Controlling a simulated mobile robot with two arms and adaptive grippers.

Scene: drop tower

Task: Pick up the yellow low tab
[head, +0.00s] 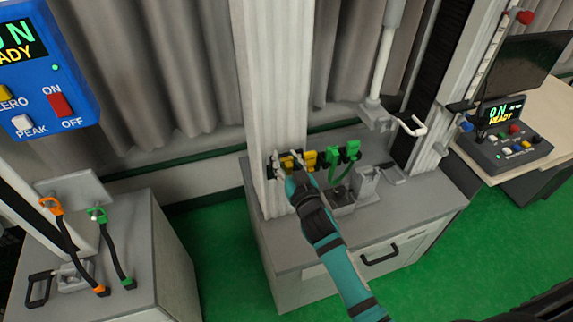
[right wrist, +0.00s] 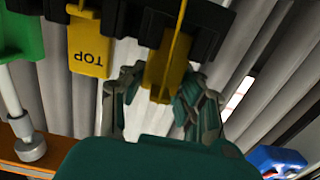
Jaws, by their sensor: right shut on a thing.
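A yellow tab (right wrist: 158,78) sits between the two fingers of my right gripper (right wrist: 163,102) in the right wrist view, its upper end at a black holder (right wrist: 190,22). The gripper is shut on it; I see no readable label on it. A second yellow tab (right wrist: 88,50), marked TOP, hangs beside it, outside the fingers. In the head view my right gripper (head: 287,159) is at the rack on the white column, with the gripped yellow tab (head: 287,163) between its fingers and the other yellow tab (head: 309,159) to its right. My left gripper is not in view.
Green clips (head: 342,153) hang at the right of the rack, above a grey cabinet (head: 290,258). The white column (head: 272,80) stands close behind the gripper. A second cabinet (head: 172,250) with orange and green cables is at left. A control box (head: 513,143) stands at right.

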